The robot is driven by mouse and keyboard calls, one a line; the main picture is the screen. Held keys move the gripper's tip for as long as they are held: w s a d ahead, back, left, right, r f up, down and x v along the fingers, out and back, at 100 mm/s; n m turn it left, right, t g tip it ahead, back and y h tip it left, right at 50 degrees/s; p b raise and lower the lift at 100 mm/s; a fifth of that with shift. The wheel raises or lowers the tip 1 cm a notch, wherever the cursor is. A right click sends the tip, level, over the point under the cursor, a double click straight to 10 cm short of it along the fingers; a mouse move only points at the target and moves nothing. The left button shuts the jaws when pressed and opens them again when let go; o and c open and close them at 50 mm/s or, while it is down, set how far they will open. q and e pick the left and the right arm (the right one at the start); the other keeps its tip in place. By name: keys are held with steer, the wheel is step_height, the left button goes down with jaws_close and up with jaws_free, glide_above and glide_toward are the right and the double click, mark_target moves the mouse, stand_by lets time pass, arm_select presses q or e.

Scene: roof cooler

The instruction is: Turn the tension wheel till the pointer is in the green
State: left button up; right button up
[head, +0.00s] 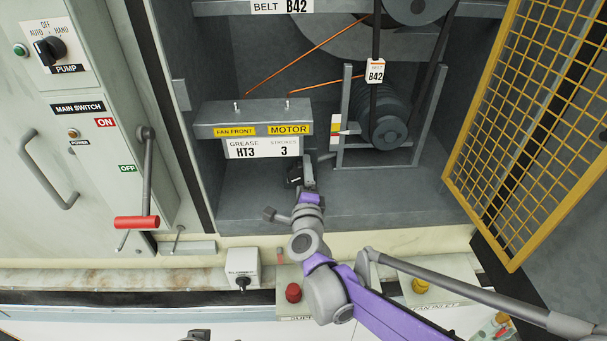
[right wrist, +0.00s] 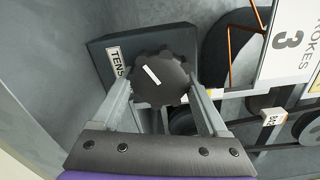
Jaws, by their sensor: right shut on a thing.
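The tension wheel (right wrist: 160,78) is a dark knob with a scalloped rim and a white mark on its face, in the right wrist view. It sits on a dark box with a partly hidden label reading TENS (right wrist: 115,62). My right gripper (right wrist: 162,98) has a finger on each side of the wheel and is shut on it. In the head view my right gripper (head: 300,184) reaches in below the grease sign and hides most of the wheel. The tension gauge (head: 336,125) is a small coloured strip left of the lower pulley; its pointer reading is too small to tell.
The grease box (head: 250,112) stands just above my right gripper. The lower pulley and belt (head: 388,125) are to its right. A yellow mesh door (head: 540,130) stands open at the right. The switch panel with a red-handled lever (head: 137,222) is at the left.

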steer(key=o, duration=1.3)
steer(key=shift+c, duration=0.2)
steer(key=shift+s, duration=0.1)
steer(key=s, duration=1)
steer(key=shift+s+d, duration=0.15)
steer(key=shift+s, duration=0.15)
